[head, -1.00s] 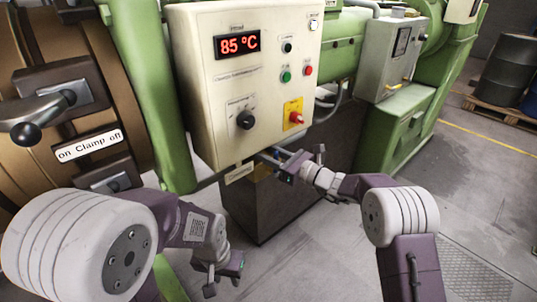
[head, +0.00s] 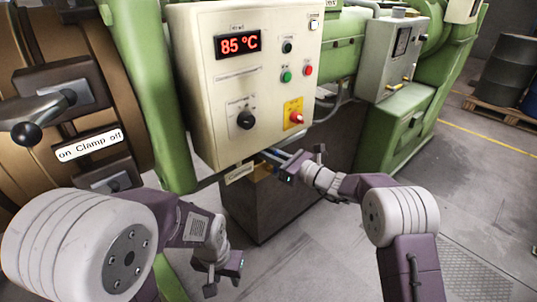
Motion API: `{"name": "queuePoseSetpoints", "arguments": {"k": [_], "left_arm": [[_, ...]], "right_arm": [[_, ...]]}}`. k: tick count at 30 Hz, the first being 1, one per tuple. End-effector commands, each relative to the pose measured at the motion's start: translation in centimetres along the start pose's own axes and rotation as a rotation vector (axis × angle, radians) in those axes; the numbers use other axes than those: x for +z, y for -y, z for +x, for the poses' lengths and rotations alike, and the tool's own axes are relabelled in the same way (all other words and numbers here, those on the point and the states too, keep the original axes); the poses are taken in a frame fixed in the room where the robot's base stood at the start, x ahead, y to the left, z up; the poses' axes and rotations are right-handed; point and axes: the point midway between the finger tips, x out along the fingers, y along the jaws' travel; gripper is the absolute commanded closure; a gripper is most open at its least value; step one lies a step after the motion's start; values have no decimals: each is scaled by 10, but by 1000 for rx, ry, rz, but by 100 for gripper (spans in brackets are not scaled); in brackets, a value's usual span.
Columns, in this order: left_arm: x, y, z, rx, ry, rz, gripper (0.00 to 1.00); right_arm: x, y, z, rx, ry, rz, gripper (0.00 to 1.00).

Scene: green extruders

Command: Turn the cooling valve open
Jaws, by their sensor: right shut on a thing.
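The cooling valve shows only in part under the cream control box, with a blue handle piece (head: 273,156) and a yellow part (head: 263,169) beside the "Cooling" label (head: 239,174). My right gripper (head: 282,160) is at the blue handle, just below the box's lower edge, and is shut on it. The rest of the valve is hidden behind the label and the gripper. My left gripper (head: 222,279) hangs low, away from the valve, over the floor. Its fingers are too unclear to tell whether they are open.
The control box (head: 215,110) reads 85 °C and has a red knob (head: 296,118) on a yellow plate. A dark cabinet (head: 260,210) stands below. The clamp lever (head: 40,118) is at the left. Free floor lies to the right.

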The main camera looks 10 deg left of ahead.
Motion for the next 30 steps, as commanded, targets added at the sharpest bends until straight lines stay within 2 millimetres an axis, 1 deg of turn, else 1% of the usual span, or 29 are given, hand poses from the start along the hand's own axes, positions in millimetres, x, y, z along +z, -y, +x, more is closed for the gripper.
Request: {"name": "queuePoseSetpoints", "arguments": {"k": [22,25,30], "left_arm": [[0,0,-1,0,0,0,64],[-1,0,-6,0,0,0,64],[-1,0,-14,0,0,0,64]], "right_arm": [[0,1,0,-1,1,11,100],[1,8,-2,-2,22,111,100],[-2,24,-5,-2,72,372,100]]}}
